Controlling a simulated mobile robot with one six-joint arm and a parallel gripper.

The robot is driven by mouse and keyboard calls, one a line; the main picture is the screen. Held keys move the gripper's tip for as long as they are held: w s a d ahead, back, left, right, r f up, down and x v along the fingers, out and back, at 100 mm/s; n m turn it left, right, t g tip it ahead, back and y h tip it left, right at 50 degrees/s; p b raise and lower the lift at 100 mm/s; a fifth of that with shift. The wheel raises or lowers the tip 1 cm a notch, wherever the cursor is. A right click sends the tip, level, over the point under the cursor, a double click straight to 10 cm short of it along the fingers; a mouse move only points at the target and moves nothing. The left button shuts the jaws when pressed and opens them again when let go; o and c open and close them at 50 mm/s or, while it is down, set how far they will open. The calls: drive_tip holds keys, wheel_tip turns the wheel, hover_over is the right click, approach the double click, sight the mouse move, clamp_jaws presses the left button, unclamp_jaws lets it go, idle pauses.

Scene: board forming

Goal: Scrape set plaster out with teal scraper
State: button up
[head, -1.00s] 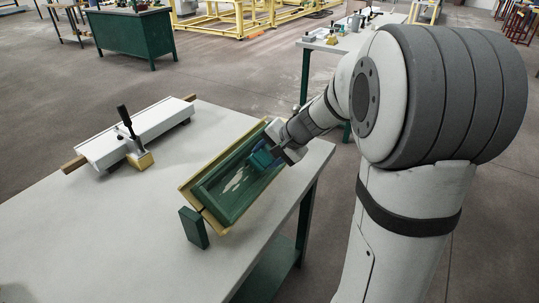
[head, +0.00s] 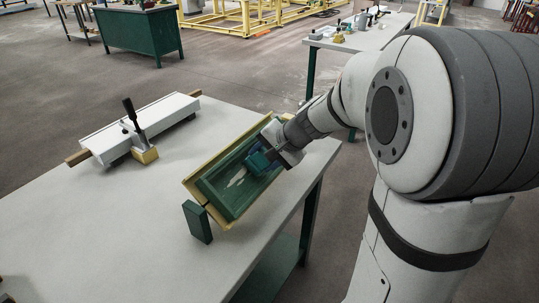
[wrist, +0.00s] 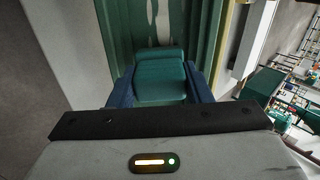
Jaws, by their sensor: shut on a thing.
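The teal scraper (wrist: 160,82) is between the two blue fingers of my gripper (wrist: 160,88) in the wrist view. In the head view my gripper (head: 268,158) is shut on the scraper (head: 257,162), over the far right half of a green trough (head: 212,196) with a yellow rim. White plaster (head: 237,178) shows as ragged patches on the trough's floor, left of the scraper. The wrist view also shows a pale streak of plaster (wrist: 152,22) ahead of the scraper. I cannot tell whether the scraper's edge touches the trough floor.
A green block (head: 197,222) stands at the trough's near end. The grey table (head: 110,215) is clear in front.

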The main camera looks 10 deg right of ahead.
drive_tip(key=shift+s+a+f+b, duration=0.1)
drive_tip(key=shift+s+a+b, duration=0.35)
drive_tip(key=shift+s+a, duration=3.1)
drive_tip(key=shift+a, duration=0.05)
drive_tip(key=shift+s+a+f+b, duration=0.1)
drive_tip(key=shift+s+a+b, duration=0.1)
drive_tip(key=shift+b, duration=0.15)
drive_tip(key=shift+w+d, duration=0.1)
drive_tip(key=shift+w+d+b, duration=1.4)
drive_tip(key=shift+w+d, duration=3.5)
drive_tip(key=shift+w, duration=0.05)
